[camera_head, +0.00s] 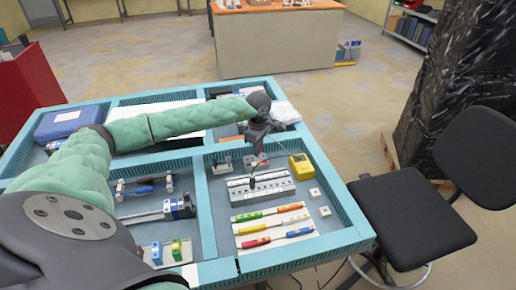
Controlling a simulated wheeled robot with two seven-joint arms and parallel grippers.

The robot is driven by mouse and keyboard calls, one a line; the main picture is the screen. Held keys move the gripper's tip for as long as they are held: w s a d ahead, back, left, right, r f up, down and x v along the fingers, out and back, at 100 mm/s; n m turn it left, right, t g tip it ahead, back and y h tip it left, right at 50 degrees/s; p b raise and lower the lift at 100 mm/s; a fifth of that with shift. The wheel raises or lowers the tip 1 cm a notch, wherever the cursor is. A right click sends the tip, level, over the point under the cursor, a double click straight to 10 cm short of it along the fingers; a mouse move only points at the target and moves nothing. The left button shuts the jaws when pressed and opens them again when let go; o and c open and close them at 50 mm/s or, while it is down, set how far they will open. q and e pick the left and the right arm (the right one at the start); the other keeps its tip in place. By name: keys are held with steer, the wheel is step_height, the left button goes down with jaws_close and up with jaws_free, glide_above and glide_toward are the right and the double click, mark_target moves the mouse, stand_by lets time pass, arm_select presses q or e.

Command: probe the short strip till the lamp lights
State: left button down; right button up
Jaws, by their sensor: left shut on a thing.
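My left gripper (256,147) points down over the right front compartment of the blue-framed table. It is shut on a slim dark probe (252,178), whose lower end is over the pale socket strips; I cannot tell whether it touches. A pale strip (238,182) with a row of holes lies just behind a grey block (275,192), also with holes; which is the short strip is unclear. A yellow box (301,167) stands to the right, and a thin cable seems to run from it toward the gripper. No lit lamp can be made out. My right gripper is not in view.
Red, yellow and green-handled tools (264,241) lie in front of the strips. Small white socket boxes (315,193) sit at the right. A small two-post stand (222,166) is behind left. A black chair (430,205) stands beside the table.

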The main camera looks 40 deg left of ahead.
arm_select(q)
steer(key=shift+f+b, duration=0.55)
steer(key=shift+f, duration=0.1)
steer(key=c, duration=1.3)
jaws_free()
